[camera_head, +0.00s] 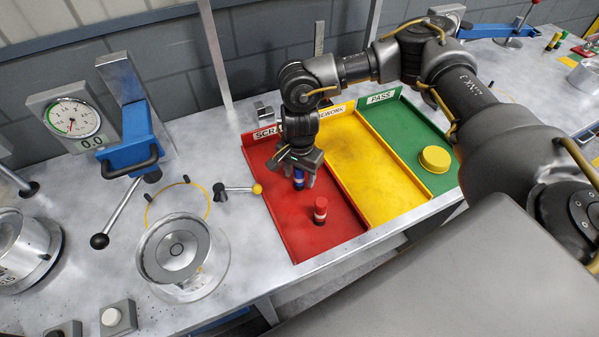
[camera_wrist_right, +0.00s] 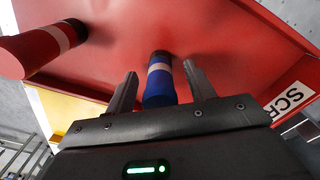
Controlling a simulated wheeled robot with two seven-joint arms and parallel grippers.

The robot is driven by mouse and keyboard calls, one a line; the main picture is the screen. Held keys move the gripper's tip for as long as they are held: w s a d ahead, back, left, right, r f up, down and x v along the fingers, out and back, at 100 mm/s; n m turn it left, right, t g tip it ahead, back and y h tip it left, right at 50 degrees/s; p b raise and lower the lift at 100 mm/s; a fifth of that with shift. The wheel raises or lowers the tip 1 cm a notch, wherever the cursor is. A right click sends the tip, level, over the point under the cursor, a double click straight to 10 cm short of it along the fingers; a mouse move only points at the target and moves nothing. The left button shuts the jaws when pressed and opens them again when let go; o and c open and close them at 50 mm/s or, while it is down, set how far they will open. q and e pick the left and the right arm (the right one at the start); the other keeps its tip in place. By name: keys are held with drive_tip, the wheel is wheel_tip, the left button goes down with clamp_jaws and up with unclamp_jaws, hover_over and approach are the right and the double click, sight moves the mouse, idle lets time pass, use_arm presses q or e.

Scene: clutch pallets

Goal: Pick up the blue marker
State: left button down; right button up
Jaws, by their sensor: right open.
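The blue marker (camera_head: 298,180) has a pale band and stands upright in the red tray (camera_head: 321,238) labelled SCRAP. In the right wrist view the blue marker (camera_wrist_right: 159,82) sits between the two fingers. My right gripper (camera_head: 301,172) is above the tray, its fingers on either side of the marker's upper part. In the wrist view my right gripper (camera_wrist_right: 160,85) is open, with gaps visible beside the marker. My left gripper is not in view.
A red marker (camera_head: 320,209) stands in the same tray, nearer the front edge; it also shows in the wrist view (camera_wrist_right: 40,50). A yellow tray (camera_head: 372,180) and a green tray (camera_head: 413,140) holding a yellow puck (camera_head: 435,159) are to the right. A gauge stand (camera_head: 73,120) is left.

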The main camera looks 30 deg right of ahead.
drive_tip(key=shift+c, duration=0.4)
drive_tip(key=c, duration=1)
